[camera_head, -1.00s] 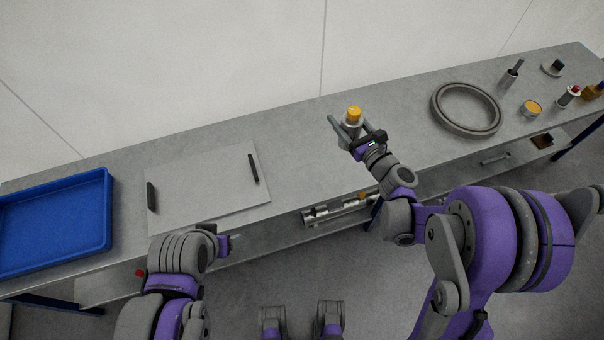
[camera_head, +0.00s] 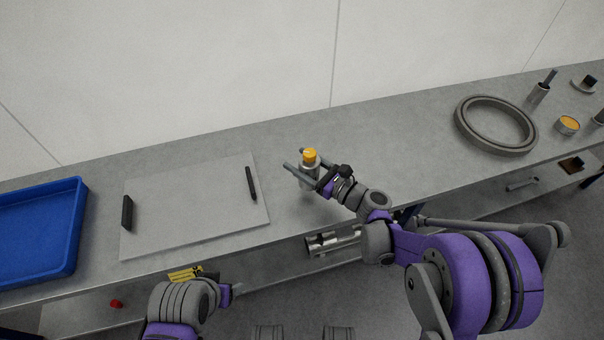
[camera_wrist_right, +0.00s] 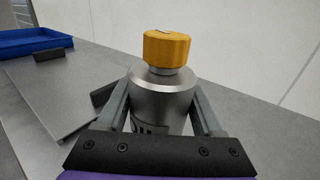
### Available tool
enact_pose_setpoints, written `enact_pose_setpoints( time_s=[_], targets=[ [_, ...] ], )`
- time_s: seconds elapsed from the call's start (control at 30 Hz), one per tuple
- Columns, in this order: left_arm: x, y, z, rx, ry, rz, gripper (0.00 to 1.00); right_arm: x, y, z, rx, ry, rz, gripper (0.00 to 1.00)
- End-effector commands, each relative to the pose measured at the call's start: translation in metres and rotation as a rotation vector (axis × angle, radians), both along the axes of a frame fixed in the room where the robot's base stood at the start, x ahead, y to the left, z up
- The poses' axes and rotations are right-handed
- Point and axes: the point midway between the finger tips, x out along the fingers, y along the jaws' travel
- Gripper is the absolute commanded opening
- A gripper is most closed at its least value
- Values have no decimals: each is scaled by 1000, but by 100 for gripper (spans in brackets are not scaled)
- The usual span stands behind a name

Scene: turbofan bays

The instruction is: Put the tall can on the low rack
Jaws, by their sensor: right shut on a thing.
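The tall can (camera_head: 309,172) is a silver cylinder with an orange cap. My right gripper (camera_head: 296,160) is shut on it, one finger on each side, and holds it upright over the bench, just right of the grey board. In the right wrist view the can (camera_wrist_right: 162,98) stands between the fingers; its lower part is hidden by the gripper. A flat grey board (camera_head: 190,215) with two black bars lies on the bench; I cannot tell whether it is the low rack. My left gripper (camera_head: 230,291) is low in front of the bench, its fingers unclear.
A blue tray (camera_head: 76,230) is at the left end of the bench. A grey ring (camera_head: 464,122), a small cup (camera_head: 538,94) and an orange-topped tin (camera_head: 568,125) are at the right. Silver tubes (camera_head: 322,243) lie on the shelf below. The bench behind the can is clear.

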Motion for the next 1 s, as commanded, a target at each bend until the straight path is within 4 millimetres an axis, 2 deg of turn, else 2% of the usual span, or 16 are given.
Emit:
enact_pose_setpoints(
  time_s=[0.3,0.7,0.73,0.87,1.0],
  targets=[
    [2,0,-14,0,4,0,72,0,0,-38,0,0,-1,5],
    [2,0,-18,0,5,0,72,0,0,-43,0,0,-1,5],
    [2,0,-17,0,5,0,72,0,0,-42,0,0,-1,73],
    [2,0,-16,0,4,0,72,0,0,-41,0,0,-1,97],
    [2,0,-16,0,4,0,72,0,0,-41,0,0,-1,98]
  ],
)
